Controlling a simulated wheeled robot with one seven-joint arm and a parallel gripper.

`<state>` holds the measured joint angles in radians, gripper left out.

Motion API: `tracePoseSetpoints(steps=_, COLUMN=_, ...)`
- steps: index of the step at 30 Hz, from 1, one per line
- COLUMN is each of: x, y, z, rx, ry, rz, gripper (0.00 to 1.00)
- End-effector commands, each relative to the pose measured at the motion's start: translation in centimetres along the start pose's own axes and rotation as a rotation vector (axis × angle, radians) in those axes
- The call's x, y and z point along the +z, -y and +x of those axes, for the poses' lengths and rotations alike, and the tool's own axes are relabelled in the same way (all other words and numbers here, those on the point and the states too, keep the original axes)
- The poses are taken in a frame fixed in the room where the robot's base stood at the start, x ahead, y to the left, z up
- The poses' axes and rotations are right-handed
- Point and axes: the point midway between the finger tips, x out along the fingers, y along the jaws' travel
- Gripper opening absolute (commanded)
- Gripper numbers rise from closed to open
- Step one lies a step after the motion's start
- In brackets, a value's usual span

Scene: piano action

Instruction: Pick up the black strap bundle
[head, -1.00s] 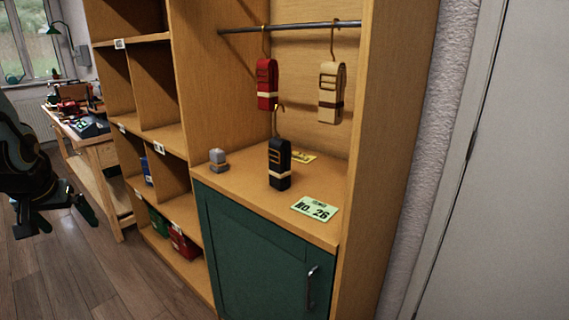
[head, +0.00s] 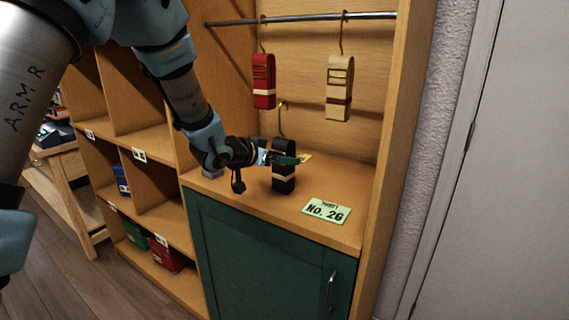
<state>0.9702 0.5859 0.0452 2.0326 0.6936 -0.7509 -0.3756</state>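The black strap bundle (head: 284,182) stands upright on the wooden cabinet top (head: 260,205), with a pale band around its lower part and a metal hook (head: 282,118) rising from it. My gripper (head: 284,159) reaches in from the left at the bundle's upper part. A finger overlaps the bundle's front in the picture. The far finger is not clear, so I cannot tell whether the fingers touch the bundle or have closed on it.
A red bundle (head: 263,80) and a cream bundle (head: 339,88) hang from the rail (head: 300,19) above. A green card, "No. 26" (head: 326,212), lies at front right. The cabinet's right wall (head: 398,120) is close.

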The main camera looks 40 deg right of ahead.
Motion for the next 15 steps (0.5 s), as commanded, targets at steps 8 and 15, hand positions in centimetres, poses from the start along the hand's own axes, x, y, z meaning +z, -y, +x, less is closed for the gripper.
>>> tracePoseSetpoints(steps=8, x=-0.1, y=0.2, z=2.0, rx=-0.001, ry=0.002, rz=0.0, gripper=0.97)
tracePoseSetpoints(steps=15, x=-0.1, y=0.6, z=5.0, rx=-0.001, ry=0.001, rz=0.0, gripper=0.97)
